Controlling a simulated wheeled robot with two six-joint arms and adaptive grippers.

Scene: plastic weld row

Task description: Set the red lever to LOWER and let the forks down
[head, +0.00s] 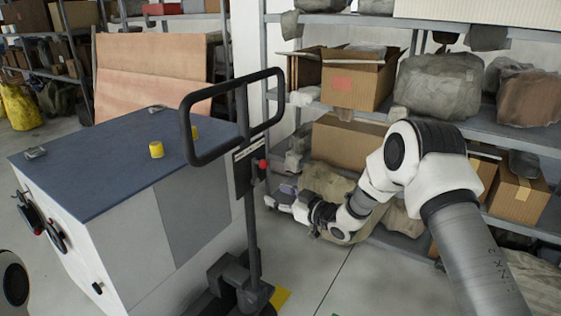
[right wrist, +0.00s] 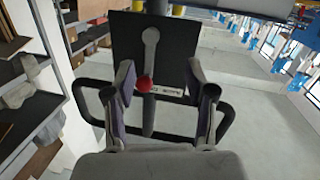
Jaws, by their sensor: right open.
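The red knob (head: 262,164) is on a lever beside the dark plate (head: 243,170) on the pallet truck's upright post, below its black loop handle (head: 187,130). In the right wrist view the red knob (right wrist: 144,85) shows at the end of a grey lever (right wrist: 151,45) in front of the dark plate (right wrist: 125,40). My right gripper (head: 278,195) is open, to the right of the post and a little below the knob. In its wrist view the knob appears between the two fingers, nearer the left one, apparently not gripped. The lettering is unreadable. The forks cannot be made out. My left gripper is out of view.
A grey shelf rack (head: 500,135) with boxes and wrapped bundles stands behind my right arm.

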